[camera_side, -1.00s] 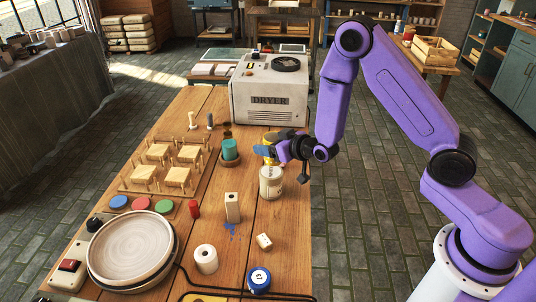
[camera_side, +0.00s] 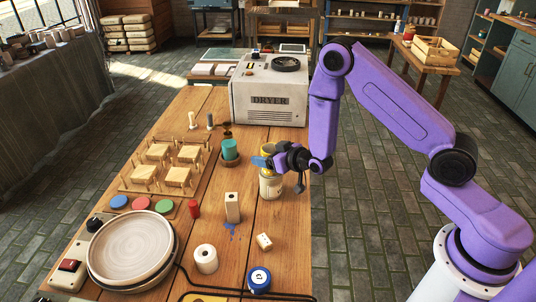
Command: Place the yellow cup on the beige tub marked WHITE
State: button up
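The yellow cup (camera_side: 267,149) is at my gripper (camera_side: 263,162), partly hidden by its blue fingers and dark body. My gripper appears shut on the cup. The beige tub (camera_side: 270,188) stands directly below, near the table's right edge. The lower part of the cup overlaps the tub's top in this view. I cannot tell whether they touch. The tub's mouth and much of its upper side are hidden, and its marking is not readable.
A teal cup (camera_side: 229,147) stands just left of my gripper. A wooden block with a hole (camera_side: 232,208) and a small pale block (camera_side: 264,242) stand nearer. The white dryer (camera_side: 270,92) is behind. A wooden rack (camera_side: 168,165) and a round plate (camera_side: 131,246) lie left.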

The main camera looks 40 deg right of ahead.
jog(key=shift+o, duration=1.2)
jog(key=shift+r, duration=0.15)
jog(key=v, duration=0.7)
jog(key=shift+s, duration=0.25)
jog(key=shift+r, duration=0.1)
